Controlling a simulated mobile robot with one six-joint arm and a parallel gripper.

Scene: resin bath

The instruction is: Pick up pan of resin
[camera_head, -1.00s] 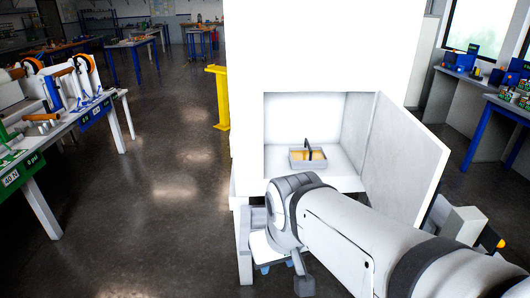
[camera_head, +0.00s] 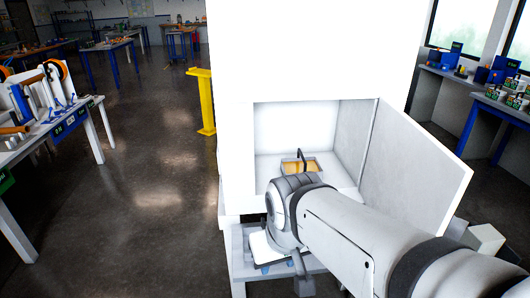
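The pan of resin (camera_head: 316,162) is a small grey rectangular pan with amber resin inside and a dark upright handle across it. It sits on the floor of an open white cabinet (camera_head: 230,135). My arm reaches in from the lower right and covers part of the cabinet's front edge and the area just before the pan. My gripper's fingers cannot be made out; the arm's thick joint stands in front of and below the pan. Whether the pan's near side is touched cannot be seen, but nothing visibly grips its handle.
The cabinet door (camera_head: 415,165) stands open to the right. A grey stand (camera_head: 238,262) is below the opening. A yellow post (camera_head: 205,105) stands left of the cabinet. A workbench (camera_head: 75,130) is at the far left, with clear floor between.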

